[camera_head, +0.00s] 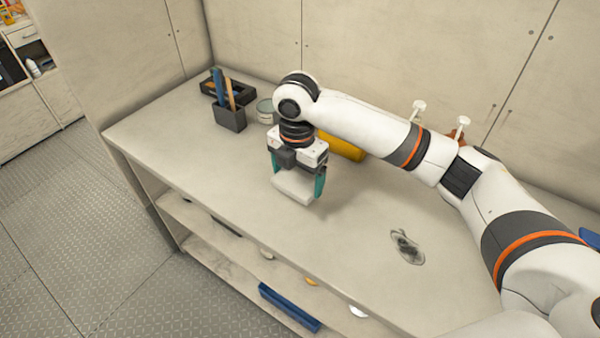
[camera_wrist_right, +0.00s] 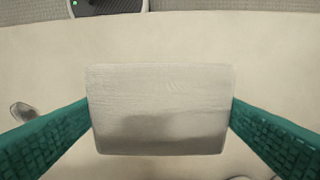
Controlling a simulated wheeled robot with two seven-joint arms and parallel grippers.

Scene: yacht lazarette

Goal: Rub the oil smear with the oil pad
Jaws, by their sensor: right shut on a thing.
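A pale, off-white oil pad (camera_head: 294,188) is held between the green fingers of my right gripper (camera_head: 298,184), over the bench top. The right wrist view shows the pad (camera_wrist_right: 160,110) gripped at both sides by the fingers. I cannot tell exactly how far it is above the bench. The dark oil smear (camera_head: 406,246) lies on the bench to the right of the pad and nearer the front edge. A grey dark mark (camera_wrist_right: 28,113), likely the smear, shows at the left of the wrist view. My left gripper is not in view.
The bench top (camera_head: 350,220) is clear between pad and smear. Behind stand a dark holder (camera_head: 230,118) with tools, a black tray (camera_head: 213,85), a round tin (camera_head: 265,110) and a yellow thing (camera_head: 343,147). A blue item (camera_head: 289,307) lies on the shelf below.

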